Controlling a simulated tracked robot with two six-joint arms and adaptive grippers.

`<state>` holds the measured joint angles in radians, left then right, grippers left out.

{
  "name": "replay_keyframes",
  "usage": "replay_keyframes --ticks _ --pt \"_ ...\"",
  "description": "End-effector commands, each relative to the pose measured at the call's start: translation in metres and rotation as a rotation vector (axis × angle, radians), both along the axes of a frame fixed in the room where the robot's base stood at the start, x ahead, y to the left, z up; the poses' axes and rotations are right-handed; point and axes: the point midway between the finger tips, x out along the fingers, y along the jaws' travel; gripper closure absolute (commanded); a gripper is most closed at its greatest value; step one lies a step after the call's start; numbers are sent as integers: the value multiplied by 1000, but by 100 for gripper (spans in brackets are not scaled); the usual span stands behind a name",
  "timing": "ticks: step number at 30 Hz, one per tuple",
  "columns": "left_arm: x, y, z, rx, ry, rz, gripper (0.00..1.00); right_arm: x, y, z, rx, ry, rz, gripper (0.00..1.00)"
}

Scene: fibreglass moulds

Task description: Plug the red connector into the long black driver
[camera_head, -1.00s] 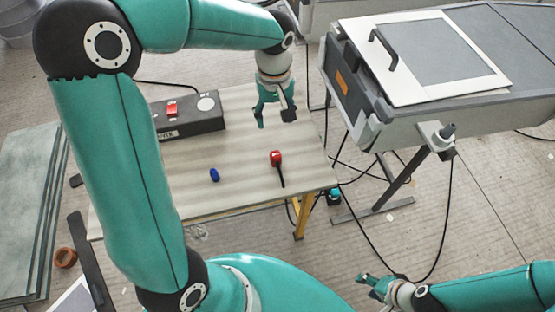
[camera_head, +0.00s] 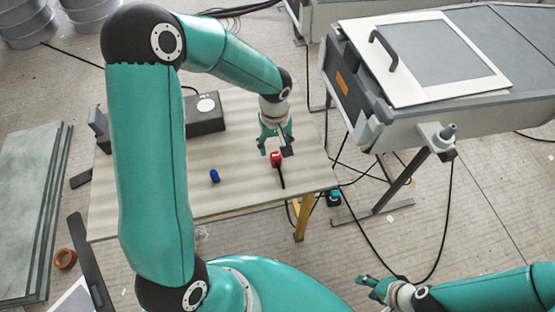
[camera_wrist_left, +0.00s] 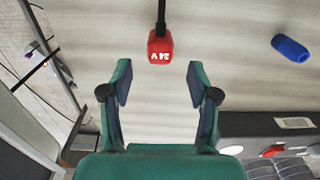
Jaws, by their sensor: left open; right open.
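The red connector (camera_head: 276,159) lies on the table with a black lead running toward the table's front edge. In the left wrist view the red connector (camera_wrist_left: 160,48) is marked 24V and sits ahead of the open fingers, centred between them. My left gripper (camera_head: 275,150) is open and empty just above and behind it. The long black driver (camera_head: 205,114) lies at the back of the table, partly hidden by my left arm; it also shows in the left wrist view (camera_wrist_left: 240,125) at the lower right. My right gripper (camera_head: 368,286) is open, low and off the table.
A blue connector (camera_head: 214,176) lies left of the red one. The pale table (camera_head: 235,195) is clear around both. A grey machine with a framed panel (camera_head: 440,60) stands right of the table. Glass-like sheets (camera_head: 30,200) lean at far left.

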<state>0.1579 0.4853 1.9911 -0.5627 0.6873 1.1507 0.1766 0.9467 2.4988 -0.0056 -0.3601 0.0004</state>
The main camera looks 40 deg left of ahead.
Motion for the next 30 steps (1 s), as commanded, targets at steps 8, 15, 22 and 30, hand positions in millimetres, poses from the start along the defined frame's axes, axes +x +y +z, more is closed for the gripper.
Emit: replay_keyframes --ticks 8,15,22,30 --pt "-1 -1 -5 0 4 -1 40 0 0 1 0 0 0 53" --pt "-4 -4 -38 0 6 -1 40 0 0 6 0 0 0 53" --pt "-3 -4 -52 -2 1 -1 40 0 0 7 0 0 0 53" --pt "-3 -4 -52 -2 1 -1 40 0 0 7 0 0 0 53"
